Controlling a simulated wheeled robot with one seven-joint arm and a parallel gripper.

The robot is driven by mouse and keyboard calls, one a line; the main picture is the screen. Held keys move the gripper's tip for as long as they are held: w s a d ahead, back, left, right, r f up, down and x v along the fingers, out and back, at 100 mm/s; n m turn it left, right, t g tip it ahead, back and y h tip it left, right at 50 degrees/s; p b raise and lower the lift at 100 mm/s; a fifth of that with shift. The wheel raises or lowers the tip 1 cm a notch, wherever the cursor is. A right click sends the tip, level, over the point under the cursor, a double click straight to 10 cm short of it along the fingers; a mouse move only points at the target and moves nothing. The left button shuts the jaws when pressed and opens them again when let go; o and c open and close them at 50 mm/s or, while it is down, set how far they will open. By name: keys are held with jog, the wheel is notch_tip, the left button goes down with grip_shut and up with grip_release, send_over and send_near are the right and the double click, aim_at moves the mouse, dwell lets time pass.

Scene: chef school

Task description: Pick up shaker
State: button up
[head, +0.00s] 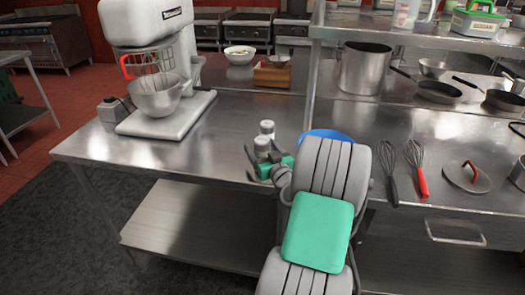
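Two small shakers with pale lids stand close together on the steel table. The nearer shaker (262,146) is just beyond my gripper, and the farther shaker (267,128) stands right behind it. My gripper (264,153) reaches over the table from the lower right. Its dark fingers look spread apart, one on each side of the nearer shaker. I cannot tell whether either finger touches it. The lower part of the nearer shaker is hidden by the gripper.
A stand mixer (160,100) stands at the left on the steel table (215,130). A blue bowl (330,134) is partly hidden behind my arm. Two whisks (417,170), a lid (470,177) and a large pot (365,70) are to the right. Table left of the shakers is clear.

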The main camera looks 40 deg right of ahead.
jog(key=c, duration=1.5)
